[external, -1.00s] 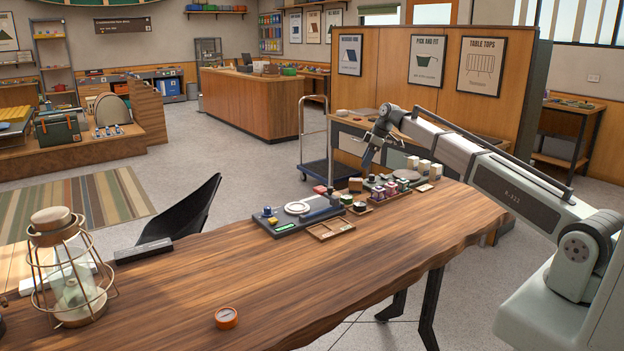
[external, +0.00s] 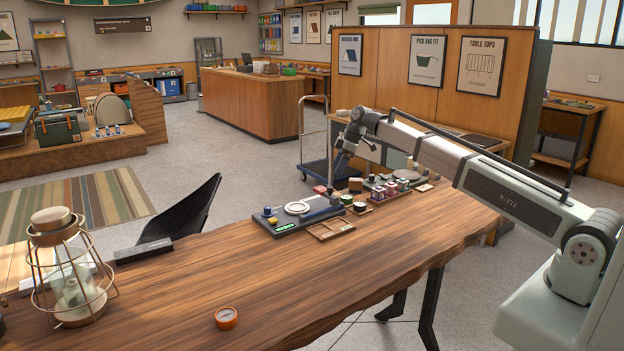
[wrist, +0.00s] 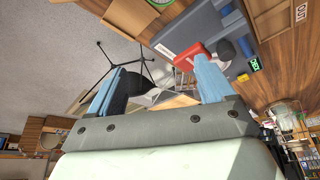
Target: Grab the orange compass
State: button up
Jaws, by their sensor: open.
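The orange compass (external: 226,318) lies flat on the wooden table near its front edge, in the lower middle of the external view. It has an orange rim and a pale face. My gripper (external: 338,163) is far from it, above the back part of the table by the cluster of small items. In the wrist view my gripper (wrist: 160,95) shows two blue fingers spread apart with nothing held between them. I do not see the compass in the wrist view.
A wire-caged lantern (external: 72,270) stands on the table's left. A dark device with a white dial (external: 297,208), a wooden tray (external: 331,230) and several small blocks sit below my gripper. The table's middle (external: 270,265) is clear between them and the compass.

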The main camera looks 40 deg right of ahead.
jog(key=s+a+n+g, duration=0.1)
jog(key=s+a+n, duration=0.1)
jog(key=a, duration=0.9)
jog(key=s+a+n, duration=0.1)
jog(key=s+a, duration=0.2)
jog(key=a, duration=0.8)
notch_tip(320, 180, up, 3)
jog(key=m+g+h, duration=0.1)
jog(key=m+h, duration=0.3)
jog(key=m, duration=1.9)
send_over(225, 314)
jog(key=f+m, duration=0.4)
jog(key=f, duration=0.1)
jog(key=f+m, duration=0.3)
jog(key=shift+s+d+g, duration=0.25)
jog(key=shift+s+g, duration=0.05)
jog(key=shift+w+a+f, duration=0.1)
jog(key=shift+a+f, duration=0.05)
jog(key=shift+f, duration=1.45)
jog(key=shift+w+a+f, duration=0.1)
jog(key=shift+f, duration=1.45)
